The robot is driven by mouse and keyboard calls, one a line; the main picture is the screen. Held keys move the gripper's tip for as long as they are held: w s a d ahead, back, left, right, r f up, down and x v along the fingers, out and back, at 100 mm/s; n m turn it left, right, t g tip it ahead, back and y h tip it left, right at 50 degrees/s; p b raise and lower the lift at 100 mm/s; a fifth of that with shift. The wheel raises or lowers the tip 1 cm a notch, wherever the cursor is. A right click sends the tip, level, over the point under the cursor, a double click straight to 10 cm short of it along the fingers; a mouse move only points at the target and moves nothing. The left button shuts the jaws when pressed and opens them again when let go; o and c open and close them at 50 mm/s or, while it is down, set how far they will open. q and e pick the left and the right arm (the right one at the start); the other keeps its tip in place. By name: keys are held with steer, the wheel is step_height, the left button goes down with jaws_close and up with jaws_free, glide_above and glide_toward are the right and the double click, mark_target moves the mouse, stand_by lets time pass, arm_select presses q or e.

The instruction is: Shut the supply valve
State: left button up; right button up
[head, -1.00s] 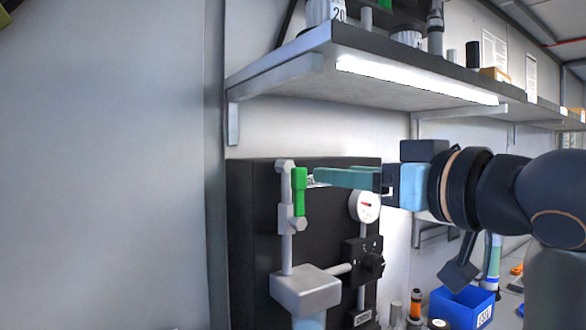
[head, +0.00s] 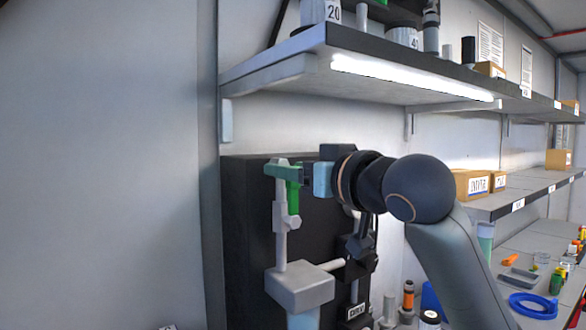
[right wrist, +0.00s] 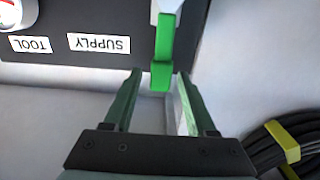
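The supply valve has a green lever handle (head: 293,196) on a grey vertical pipe (head: 280,246) at the left of a dark panel (head: 247,230). The handle hangs down along the pipe. In the right wrist view the handle (right wrist: 161,45) reaches between the fingertips of my right gripper (right wrist: 159,75), with a gap on both sides. That gripper is open. In the head view my right gripper (head: 276,171) comes in from the right at the handle's upper part and partly hides it. My left gripper is out of view.
A lit shelf (head: 290,69) overhangs the panel. The labels SUPPLY (right wrist: 98,43) and TOOL (right wrist: 30,45) show upside down in the right wrist view. Coiled black cable (right wrist: 290,140) lies at its right. Cartons (head: 472,184) stand on a shelf to the right.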

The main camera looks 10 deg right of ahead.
jaws_close()
stand_by(1.2)
